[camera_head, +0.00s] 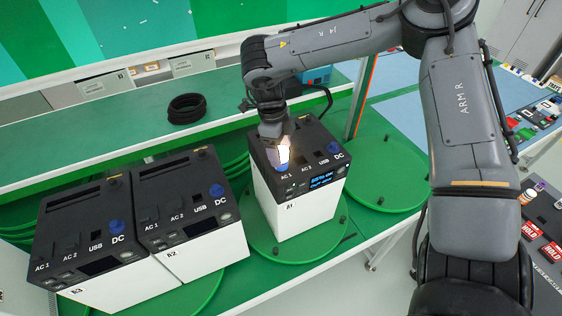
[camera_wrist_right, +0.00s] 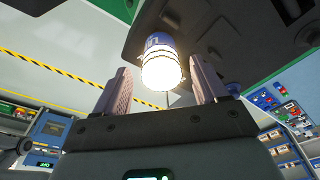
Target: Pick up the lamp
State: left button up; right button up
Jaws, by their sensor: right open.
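The lamp (camera_head: 283,154) glows bright white on top of the box marked A1 (camera_head: 300,212), at its AC 1 socket. In the right wrist view the lamp (camera_wrist_right: 162,64) has a blue collar against the dark panel and a lit, ribbed end facing the camera. My right gripper (camera_head: 274,146) is at the lamp from above. In the wrist view its two fingers (camera_wrist_right: 160,75) are apart, one on each side of the lamp, with gaps visible between. In the head view the arm partly hides the lamp and fingertips. My left gripper is not in view.
Boxes A2 (camera_head: 205,240) and A3 (camera_head: 84,292) stand to the left, each with a blue knob. A1 stands on a green turntable (camera_head: 262,240); an empty turntable (camera_head: 385,178) is to its right. A black coil (camera_head: 187,107) lies on the shelf behind.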

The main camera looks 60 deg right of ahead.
jog(key=shift+s+d+f, duration=0.1)
jog(key=shift+s+f, duration=0.05)
jog(key=shift+f, duration=0.6)
jog(key=shift+s+f, duration=0.1)
jog(key=shift+f, duration=0.65)
jog(key=c, duration=1.2)
